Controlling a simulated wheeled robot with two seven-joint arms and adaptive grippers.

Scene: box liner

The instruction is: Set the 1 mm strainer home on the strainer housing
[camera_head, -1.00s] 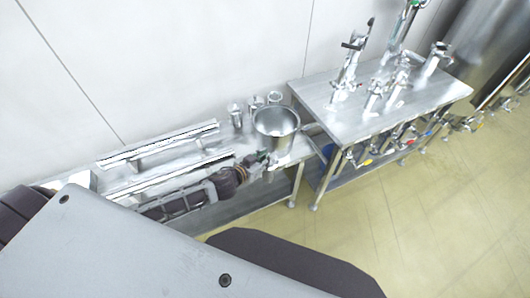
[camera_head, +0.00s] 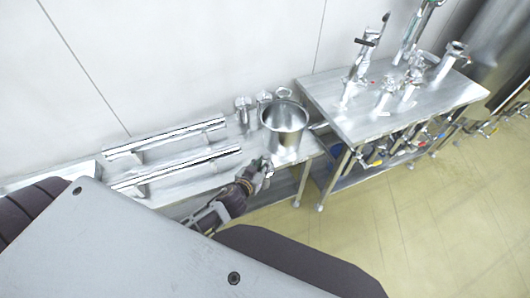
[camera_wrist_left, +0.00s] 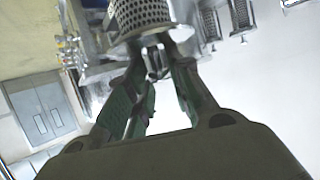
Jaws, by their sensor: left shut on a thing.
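My left gripper (camera_head: 262,170) is in front of the lower bench, close below a steel pot. In the left wrist view its green fingers (camera_wrist_left: 150,85) are shut on the lower end of a perforated metal strainer (camera_wrist_left: 140,14), whose top is cut off by the frame edge. In the head view the held strainer is too small to make out clearly. Several metal fittings stand on the higher table, including an upright one (camera_head: 357,72) and a slanted one (camera_head: 452,60). I cannot tell which is the strainer housing. My right gripper is not in view.
The steel pot (camera_head: 284,128) stands at the lower bench's right end, with small metal cylinders (camera_head: 243,108) behind it. Long rails (camera_head: 165,137) lie left. The higher table (camera_head: 335,98) adjoins at right, with coloured-handled valves below. Other perforated cylinders (camera_wrist_left: 209,22) show in the wrist view.

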